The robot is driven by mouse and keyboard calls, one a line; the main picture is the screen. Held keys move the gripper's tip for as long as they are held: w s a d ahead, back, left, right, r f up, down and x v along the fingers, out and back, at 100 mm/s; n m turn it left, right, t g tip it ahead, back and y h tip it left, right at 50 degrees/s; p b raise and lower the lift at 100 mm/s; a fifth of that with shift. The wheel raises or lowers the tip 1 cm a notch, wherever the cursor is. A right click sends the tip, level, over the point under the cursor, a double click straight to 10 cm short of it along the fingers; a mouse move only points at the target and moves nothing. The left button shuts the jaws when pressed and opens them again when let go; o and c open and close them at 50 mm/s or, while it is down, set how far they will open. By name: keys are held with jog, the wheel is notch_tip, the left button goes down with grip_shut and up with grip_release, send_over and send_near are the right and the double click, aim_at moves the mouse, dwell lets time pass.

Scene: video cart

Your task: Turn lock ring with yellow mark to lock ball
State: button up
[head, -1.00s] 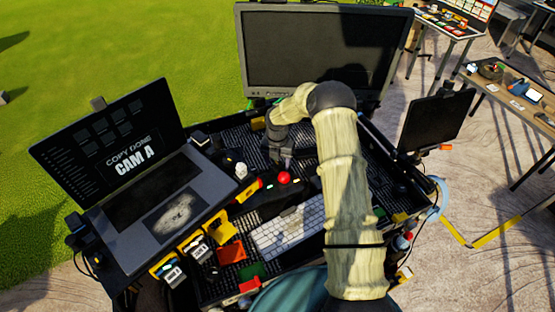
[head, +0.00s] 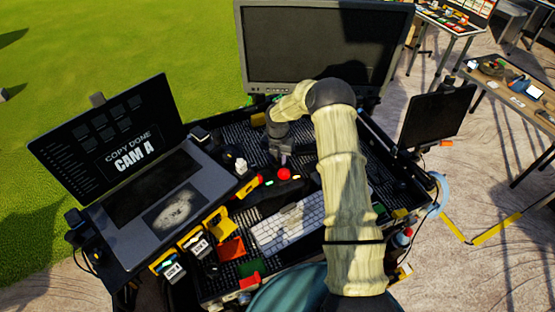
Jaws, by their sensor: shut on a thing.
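A red ball (head: 284,174) sits on a dark control unit (head: 266,200) in the middle of the cart, behind the white keyboard. My gripper (head: 281,157) points down just behind the ball, at the unit's far side. Its fingers are shut on a small part there, which seems to be the lock ring. The ring is mostly hidden by the fingers and too dark and small to make out. I cannot see its yellow mark or tell which way it is turned.
A laptop (head: 139,184) stands at the left and a large monitor (head: 325,45) at the back. A white keyboard (head: 290,224) lies in front. Yellow and orange pieces (head: 217,223) crowd the left front. A small white knob (head: 241,166) is left of my gripper.

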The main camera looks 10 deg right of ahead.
jog(key=shift+f, duration=0.1)
jog(key=m+b, duration=0.3)
jog(key=shift+f, duration=0.1)
jog(key=m+b, duration=0.4)
jog(key=m, duration=0.1)
jog(key=shift+m, duration=0.3)
jog(key=m+b, duration=0.2)
jog(key=m, duration=0.2)
jog(key=shift+m, duration=0.3)
jog(key=m, duration=0.1)
jog(key=m+b, duration=0.1)
jog(key=m, duration=0.2)
jog(key=shift+w+r+b, duration=0.1)
jog(key=shift+r+b, duration=0.15)
jog(key=shift+b, duration=0.15)
jog(key=o, duration=1)
jog(key=shift+r, duration=0.1)
